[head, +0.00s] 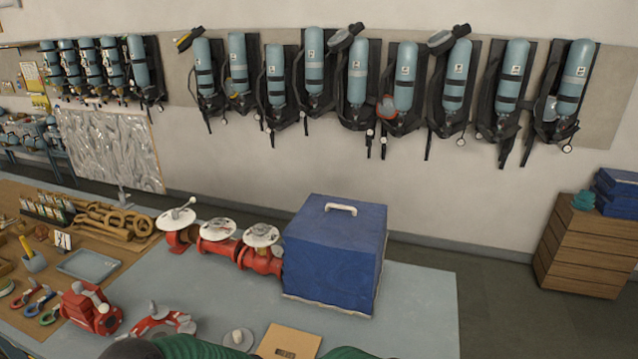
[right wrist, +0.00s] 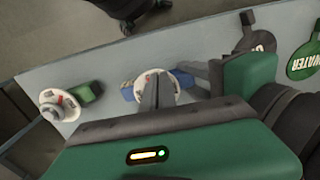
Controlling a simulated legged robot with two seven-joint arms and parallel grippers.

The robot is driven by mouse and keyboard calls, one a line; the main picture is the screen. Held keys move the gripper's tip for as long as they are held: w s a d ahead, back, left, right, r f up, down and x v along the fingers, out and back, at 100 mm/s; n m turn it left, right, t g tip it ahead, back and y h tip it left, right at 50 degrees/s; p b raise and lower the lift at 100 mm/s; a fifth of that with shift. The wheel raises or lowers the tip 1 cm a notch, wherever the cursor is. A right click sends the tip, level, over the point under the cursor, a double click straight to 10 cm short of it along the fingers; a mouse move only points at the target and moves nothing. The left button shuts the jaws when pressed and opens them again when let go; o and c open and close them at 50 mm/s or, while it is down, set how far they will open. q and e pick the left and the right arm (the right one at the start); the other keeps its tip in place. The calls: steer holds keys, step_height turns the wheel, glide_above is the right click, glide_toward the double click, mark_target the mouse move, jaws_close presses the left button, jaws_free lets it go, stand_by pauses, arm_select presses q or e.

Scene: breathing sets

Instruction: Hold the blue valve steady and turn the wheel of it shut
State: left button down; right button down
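In the right wrist view, a valve with a white round wheel (right wrist: 172,82) and a bit of blue body (right wrist: 128,92) lies on the grey bench. My right gripper (right wrist: 158,85) reaches over this wheel with its grey fingers and covers part of it. The fingers look close together; I cannot tell whether they grip. My left gripper (right wrist: 198,72) comes in from the right, its dark fingers beside the same valve; its grip is hidden.
A green valve (right wrist: 90,92) with a white wheel lies left of it. Round tags, one dark (right wrist: 256,38) and one green marked WATER (right wrist: 303,62), lie to the right. On the bench stand red valves (head: 218,247), a blue box (head: 335,255) and a brown panel (head: 290,341).

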step_height(320, 180, up, 6)
steer(key=shift+s+a+r, duration=0.2)
steer(key=shift+s+a, duration=0.05)
steer(key=shift+a, duration=0.15)
steer(key=d+f, duration=0.3)
steer(key=f, duration=0.3)
steer(key=shift+s+d+f, duration=0.15)
steer(key=shift+s, duration=0.1)
steer(key=shift+d, duration=0.15)
stand_by(0.5)
steer(key=shift+w, duration=0.2)
